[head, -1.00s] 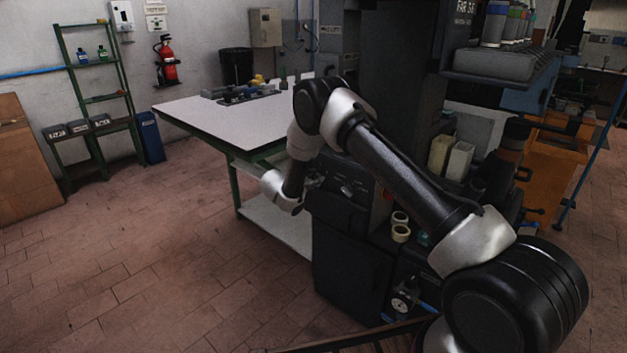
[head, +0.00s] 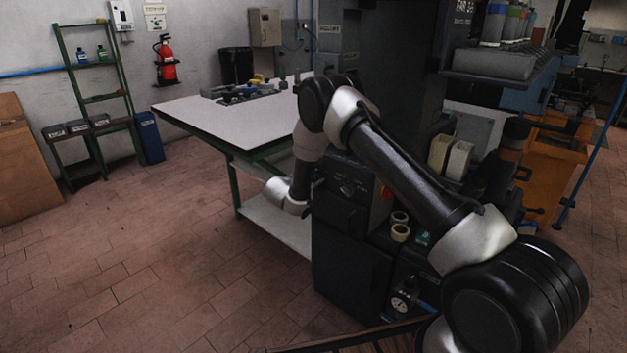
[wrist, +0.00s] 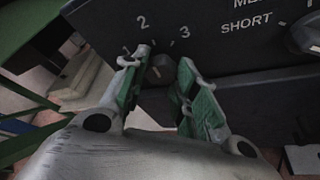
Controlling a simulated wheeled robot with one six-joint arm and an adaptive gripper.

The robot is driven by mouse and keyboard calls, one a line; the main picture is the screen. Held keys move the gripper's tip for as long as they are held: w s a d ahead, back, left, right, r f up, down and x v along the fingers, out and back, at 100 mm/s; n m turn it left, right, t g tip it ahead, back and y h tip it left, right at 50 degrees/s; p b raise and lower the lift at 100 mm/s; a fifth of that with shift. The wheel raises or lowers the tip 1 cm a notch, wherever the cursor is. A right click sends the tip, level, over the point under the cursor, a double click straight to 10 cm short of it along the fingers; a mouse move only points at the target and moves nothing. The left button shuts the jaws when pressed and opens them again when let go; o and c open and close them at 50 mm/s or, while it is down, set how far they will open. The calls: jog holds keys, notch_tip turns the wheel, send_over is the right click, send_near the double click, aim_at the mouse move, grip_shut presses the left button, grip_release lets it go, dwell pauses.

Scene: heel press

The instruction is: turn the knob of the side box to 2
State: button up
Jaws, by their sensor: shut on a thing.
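The side box (wrist: 220,52) is a dark panel with white print that fills the upper part of the wrist view. Its front also shows in the head view (head: 341,168), partly behind my arm. The knob (wrist: 159,71) is small and dark, below the printed 2 and 3. My gripper (wrist: 158,66) has its two green-padded fingers on either side of the knob, shut on it. The figure 2 stands above the left fingertip, and 3 is right of it. The knob's pointer is hidden or too dark to read. In the head view the fingers are mostly hidden.
A second knob (wrist: 306,36) sits at the right, beside the SHORT marking. A red button (head: 387,192) is on the machine near my arm. Tape rolls (head: 400,232) stand below it. A white-topped table (head: 215,120) stands behind and left; the floor in front is open.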

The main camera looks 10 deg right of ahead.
jog(key=o, duration=1)
jog(key=v, duration=1.2)
jog(key=shift+s, duration=0.1)
